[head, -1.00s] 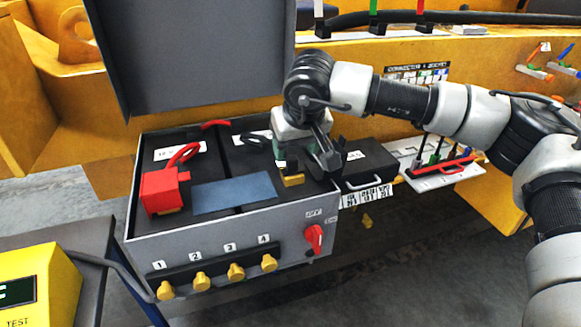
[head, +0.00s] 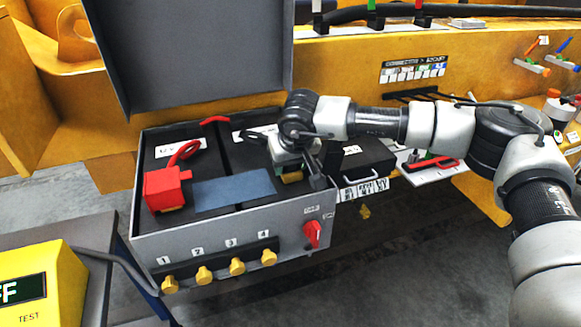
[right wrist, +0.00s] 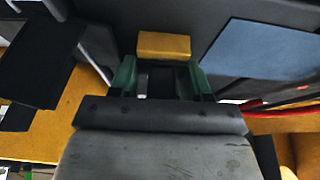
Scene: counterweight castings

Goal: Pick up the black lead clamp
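The black lead clamp is mostly hidden by my right gripper. Its brass-yellow jaw (head: 291,177) shows just below the gripper, in the right part of the open grey case (head: 160,247). In the right wrist view the yellow jaw (right wrist: 164,46) lies just beyond the fingertips. My right gripper (head: 289,167) points down over the clamp. In the wrist view its green-padded fingers (right wrist: 160,76) stand apart on both sides of a dark gap. I cannot tell whether they touch the clamp. My left gripper is out of view.
A red clamp (head: 165,188) with a red cable lies in the case's left part, beside a blue panel (head: 235,188). The raised lid (head: 195,50) stands behind. A black box (head: 362,160) is right of the case. A yellow tester (head: 45,285) is front left.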

